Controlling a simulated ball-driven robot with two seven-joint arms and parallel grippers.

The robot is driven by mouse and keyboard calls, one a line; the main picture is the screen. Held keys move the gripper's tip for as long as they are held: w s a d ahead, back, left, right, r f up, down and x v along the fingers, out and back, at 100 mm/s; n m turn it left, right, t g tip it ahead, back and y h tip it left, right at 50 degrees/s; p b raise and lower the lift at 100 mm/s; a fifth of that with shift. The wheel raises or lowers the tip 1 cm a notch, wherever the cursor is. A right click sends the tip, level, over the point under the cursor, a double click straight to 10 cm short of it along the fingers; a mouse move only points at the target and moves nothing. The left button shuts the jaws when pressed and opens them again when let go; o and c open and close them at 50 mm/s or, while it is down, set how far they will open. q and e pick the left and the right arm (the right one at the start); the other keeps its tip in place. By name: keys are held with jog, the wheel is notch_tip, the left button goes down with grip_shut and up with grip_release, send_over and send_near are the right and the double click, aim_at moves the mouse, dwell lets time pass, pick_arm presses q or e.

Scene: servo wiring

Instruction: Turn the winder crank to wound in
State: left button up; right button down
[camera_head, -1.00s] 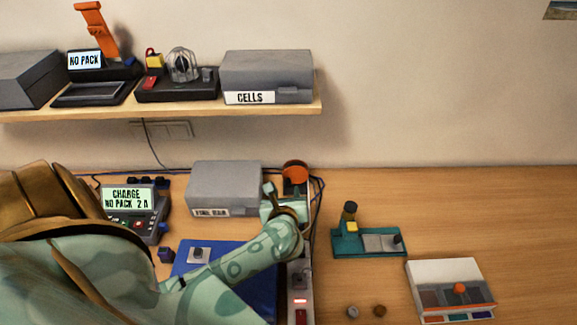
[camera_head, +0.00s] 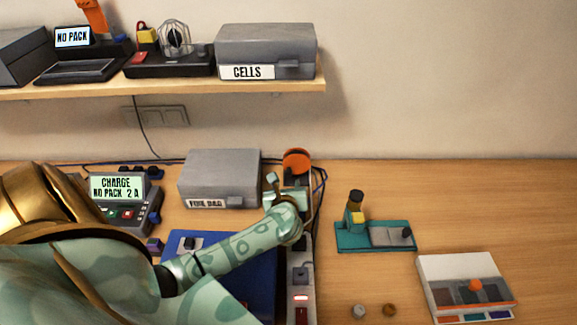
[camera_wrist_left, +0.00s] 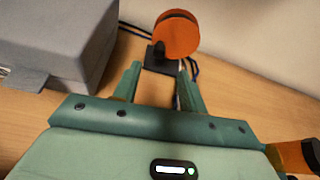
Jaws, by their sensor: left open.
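The winder (camera_head: 297,160) shows as an orange round drum on a dark base, at the back of the table right of the grey box. In the left wrist view the orange drum (camera_wrist_left: 177,35) stands just beyond my fingertips, with a small dark piece in front of it. I cannot tell the crank's angle. My left gripper (camera_head: 284,187) is in front of the winder and hides part of its base. In the wrist view the left gripper (camera_wrist_left: 160,78) is open, with nothing between its fingers. My right gripper is not in view.
A grey box (camera_head: 220,175) stands close left of my left gripper. A charger (camera_head: 122,200), a blue mat (camera_head: 245,285) and a power strip (camera_head: 301,285) are near my arm. Cables run behind the winder. A teal stand (camera_head: 375,238) is to the right; the back right table is clear.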

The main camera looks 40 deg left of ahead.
aim_at(289, 173)
pick_arm(q)
jog(key=b+x, duration=0.2)
jog(key=x, duration=0.7)
jog(key=shift+f, duration=0.1)
jog(key=shift+w+a+f, duration=0.1)
jog(key=shift+w+a, duration=0.1)
jog(key=shift+w, duration=0.1)
jog(key=shift+c, duration=0.3)
grip_shut()
